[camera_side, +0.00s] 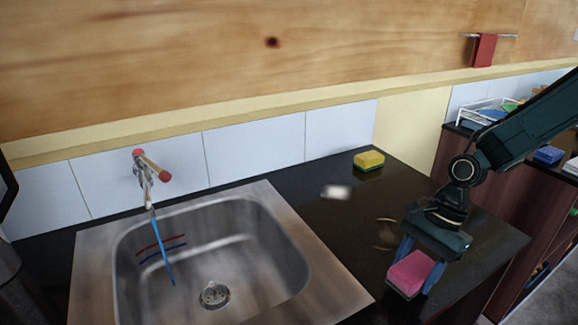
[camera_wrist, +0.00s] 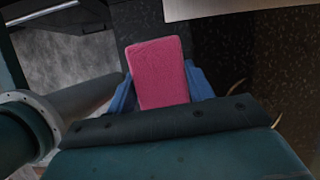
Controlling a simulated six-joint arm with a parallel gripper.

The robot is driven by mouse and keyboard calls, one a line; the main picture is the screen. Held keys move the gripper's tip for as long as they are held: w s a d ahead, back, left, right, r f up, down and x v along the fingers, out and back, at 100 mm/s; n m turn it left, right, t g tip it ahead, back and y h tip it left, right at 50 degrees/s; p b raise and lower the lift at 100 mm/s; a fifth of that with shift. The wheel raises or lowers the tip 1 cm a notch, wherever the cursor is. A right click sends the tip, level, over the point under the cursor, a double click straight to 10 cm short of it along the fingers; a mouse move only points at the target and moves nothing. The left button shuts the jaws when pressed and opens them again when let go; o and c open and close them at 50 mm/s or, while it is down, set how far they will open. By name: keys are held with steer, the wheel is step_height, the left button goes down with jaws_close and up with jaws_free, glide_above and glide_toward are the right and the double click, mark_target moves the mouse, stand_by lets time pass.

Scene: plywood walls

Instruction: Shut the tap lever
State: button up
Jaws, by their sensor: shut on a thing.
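The tap (camera_side: 146,176) is on the tiled wall at the left, above the sink, with a lever (camera_side: 152,165) that has red ends. A blue stream (camera_side: 162,250) runs down from its spout into the basin. My gripper (camera_side: 408,275) is at the right over the counter, well away from the tap. Its blue fingers are shut on a pink sponge (camera_side: 409,272). The sponge fills the space between the fingers in the wrist view (camera_wrist: 158,73). The tap is not in the wrist view.
The steel sink (camera_side: 335,290) is set in the black counter (camera_side: 345,170). A yellow sponge (camera_side: 369,160) and a small white block (camera_side: 336,192) lie on the counter behind my gripper. A red cloth (camera_side: 484,49) hangs on a wall rail. A dish rack (camera_side: 485,112) stands at the far right.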

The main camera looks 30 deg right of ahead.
steer(key=shift+f, duration=1.25)
steer(key=shift+f, duration=0.2)
steer(key=o, duration=0.9)
steer(key=shift+v, duration=6.95)
steer(key=shift+s, duration=0.15)
